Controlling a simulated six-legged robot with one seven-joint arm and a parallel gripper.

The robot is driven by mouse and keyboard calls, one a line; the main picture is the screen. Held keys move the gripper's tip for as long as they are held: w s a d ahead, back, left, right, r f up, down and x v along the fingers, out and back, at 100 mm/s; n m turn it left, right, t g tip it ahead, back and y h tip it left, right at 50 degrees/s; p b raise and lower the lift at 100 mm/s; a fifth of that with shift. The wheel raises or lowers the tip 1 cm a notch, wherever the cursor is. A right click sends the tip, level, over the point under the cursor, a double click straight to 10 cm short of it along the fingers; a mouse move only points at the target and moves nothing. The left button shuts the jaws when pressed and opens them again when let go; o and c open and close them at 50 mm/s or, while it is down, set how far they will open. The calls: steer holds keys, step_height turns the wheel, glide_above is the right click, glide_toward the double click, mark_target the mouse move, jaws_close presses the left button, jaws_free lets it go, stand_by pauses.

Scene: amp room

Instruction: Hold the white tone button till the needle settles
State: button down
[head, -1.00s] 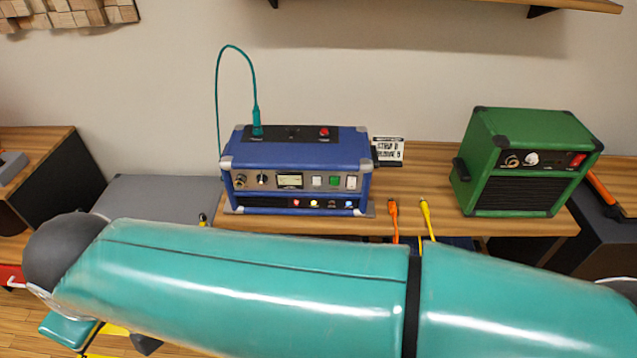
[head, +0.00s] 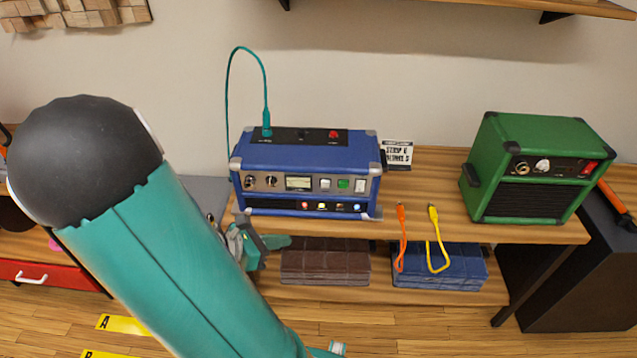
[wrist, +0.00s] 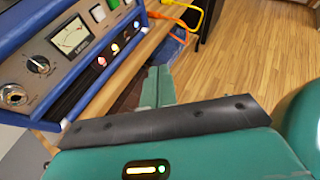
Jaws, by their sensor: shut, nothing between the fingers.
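The blue amp (head: 305,155) stands on the wooden bench. On its front are a needle meter (head: 298,183), a white button (head: 325,184), a green button (head: 343,184) and a white switch-like piece (head: 360,185). The wrist view shows the meter (wrist: 72,36) larger, and the white button (wrist: 97,13) near the top edge. The needle's exact reading is too small to tell. My gripper (head: 286,242) is low in front of the amp, below its front edge, apart from the button. Its fingers (wrist: 158,75) are together and empty.
A green amp (head: 528,165) stands at the bench's right. Orange (head: 401,235) and yellow (head: 435,238) cables hang over the front edge. Brown (head: 325,265) and blue (head: 440,268) cases lie on the lower shelf. A teal cable (head: 265,100) rises from the blue amp.

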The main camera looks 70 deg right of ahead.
mark_target(325, 184)
steer(key=s+d+f+n+g+h, duration=0.1)
steer(key=s+d+n+h, duration=0.5)
steer(key=d+n, duration=0.3)
steer(key=shift+s+d+f+n, duration=0.25)
steer(key=shift+s+f+n, duration=0.15)
steer(key=shift+n, duration=0.5)
steer(key=shift+w+d, duration=0.35)
steer(key=shift+d, duration=1.1)
steer(key=shift+w+d, duration=0.3)
steer(key=shift+d, duration=1.1)
steer(key=shift+w+d, duration=0.35)
steer(key=shift+d, duration=1.1)
steer(key=shift+d, duration=0.15)
steer(key=shift+w+d, duration=0.1)
steer(key=shift+d, duration=0.15)
steer(key=shift+w+d, duration=0.15)
steer(key=shift+d, duration=0.3)
stand_by(1.0)
